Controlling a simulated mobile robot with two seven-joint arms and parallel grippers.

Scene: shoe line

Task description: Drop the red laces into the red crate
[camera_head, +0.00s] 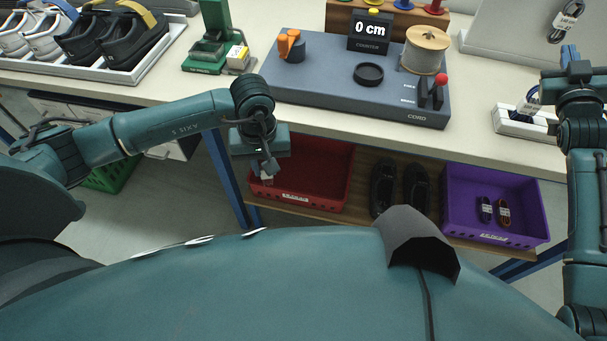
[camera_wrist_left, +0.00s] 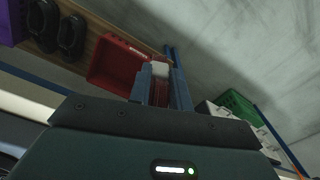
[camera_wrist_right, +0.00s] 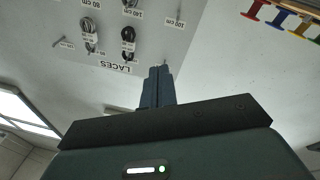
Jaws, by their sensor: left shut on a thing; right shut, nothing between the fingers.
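The red crate (camera_head: 325,172) stands on the lower shelf under the table. It also shows in the left wrist view (camera_wrist_left: 113,66). My left gripper (camera_head: 264,172) is in front of the crate's left end and is shut on the red laces (camera_wrist_left: 160,92), a small bundle with a pale label. From the head it overlaps the crate's left part; I cannot tell if the bundle is over the opening. My right gripper (camera_wrist_right: 157,80) is shut and empty, raised at the right, pointing toward the lace board.
A purple crate (camera_head: 455,195) with two lace bundles stands right of a pair of black shoes (camera_head: 385,188) on the shelf. The cord counter unit (camera_head: 340,95) and a white tray (camera_head: 512,122) are on the table. A blue table leg (camera_head: 236,180) is left of the red crate.

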